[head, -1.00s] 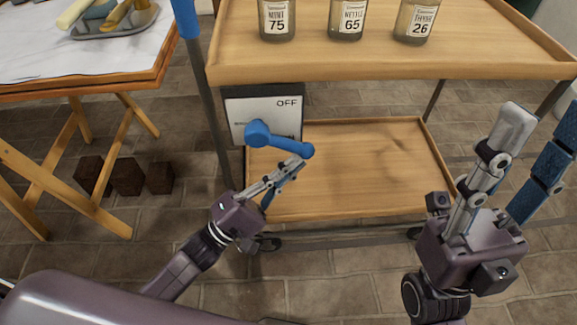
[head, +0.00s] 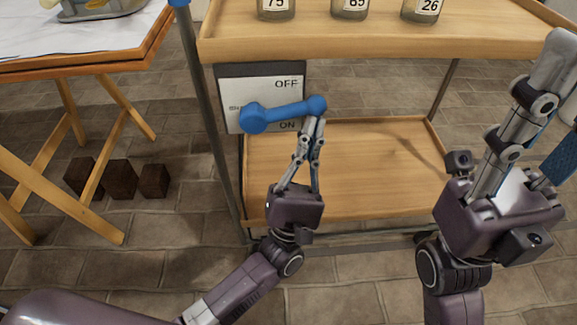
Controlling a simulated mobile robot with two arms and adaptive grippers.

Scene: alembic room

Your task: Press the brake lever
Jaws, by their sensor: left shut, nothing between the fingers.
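The blue brake lever (head: 285,112) is mounted on a white panel (head: 235,92) marked OFF above and ON below, on the cart's left side. Its round hub is at the left, and its arm points right and slightly up to a round knob, between the two words. My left gripper (head: 315,122) is shut and empty, with its fingertips just under the knob; they look close to or touching it. My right gripper (head: 566,95) is open at the right edge, away from the lever, with its far finger cut off by the frame.
The wooden cart has an upper shelf (head: 380,38) with labelled jars (head: 349,6) and an empty lower shelf (head: 360,160). A grey post (head: 205,110) stands beside the panel. A folding table (head: 110,50) and dark blocks (head: 120,178) are at left.

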